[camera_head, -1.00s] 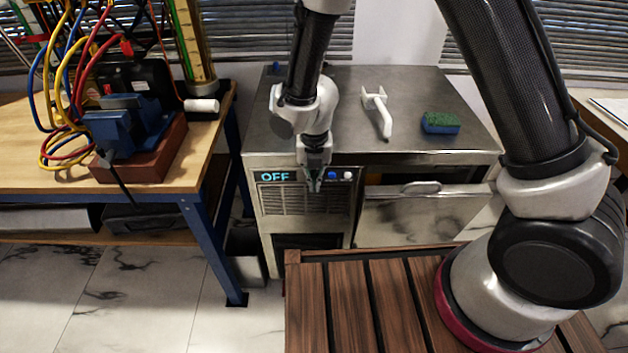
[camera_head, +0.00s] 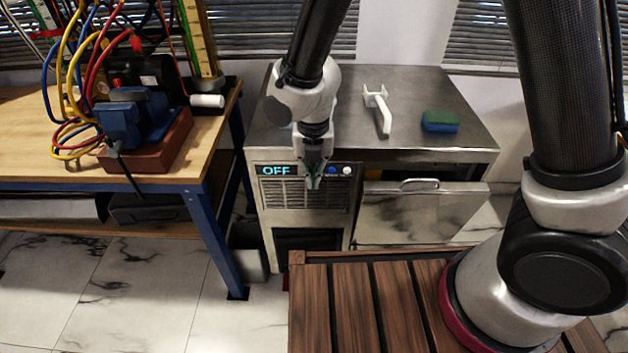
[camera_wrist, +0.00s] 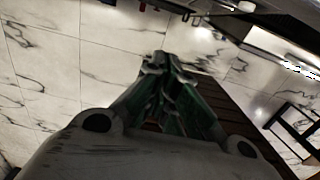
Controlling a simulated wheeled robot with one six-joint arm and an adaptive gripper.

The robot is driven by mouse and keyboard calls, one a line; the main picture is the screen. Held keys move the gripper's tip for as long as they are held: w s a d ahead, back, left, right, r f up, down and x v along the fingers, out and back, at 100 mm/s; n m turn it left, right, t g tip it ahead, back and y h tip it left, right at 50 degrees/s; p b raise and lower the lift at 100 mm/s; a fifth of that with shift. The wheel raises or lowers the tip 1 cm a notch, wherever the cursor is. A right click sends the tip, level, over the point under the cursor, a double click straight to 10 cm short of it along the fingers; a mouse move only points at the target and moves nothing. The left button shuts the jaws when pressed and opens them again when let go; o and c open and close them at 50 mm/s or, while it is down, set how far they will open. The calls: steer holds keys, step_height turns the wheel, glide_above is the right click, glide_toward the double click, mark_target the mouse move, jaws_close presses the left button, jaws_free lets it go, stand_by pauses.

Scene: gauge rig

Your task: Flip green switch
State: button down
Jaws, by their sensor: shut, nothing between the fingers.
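No green switch shows clearly in either view. The steel machine (camera_head: 467,147) has a front panel with a lit blue "OFF" display (camera_head: 279,169), a blue knob (camera_head: 332,170) and a white knob (camera_head: 347,170). My gripper (camera_head: 313,182) is shut and empty, pointing down in front of this panel between the display and the blue knob. It covers that part of the panel, and I cannot tell whether it touches it. In the wrist view my gripper's fingers (camera_wrist: 165,65) are together, with the floor behind them.
On the machine's top lie a white tool (camera_head: 380,110) and a green and blue sponge (camera_head: 440,121). A wooden bench (camera_head: 215,155) with a blue vise (camera_head: 130,120) and cables stands at left. A slatted wooden surface (camera_head: 345,300) is in front.

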steer(key=shift+s+r, duration=0.2)
steer(key=shift+r, duration=0.3)
steer(key=shift+s+r, duration=0.2)
steer(key=shift+r, duration=0.25)
steer(key=s+d+r+m+t, duration=0.1)
steer(key=s+d+r+m, duration=0.2)
steer(key=d+r+m, duration=0.5)
steer(key=s+d+r+m+t, duration=0.1)
steer(key=s+d+r+m, duration=0.3)
steer(key=d+r+m, duration=0.4)
steer(key=s+d+r+m+t, duration=0.1)
steer(key=s+d+r+m, duration=0.3)
steer(key=d+r+m, duration=0.5)
steer(key=d+m, duration=1)
steer(key=shift+s+m+t, duration=0.25)
steer(key=shift+m+t, duration=0.05)
steer(key=shift+t, duration=0.1)
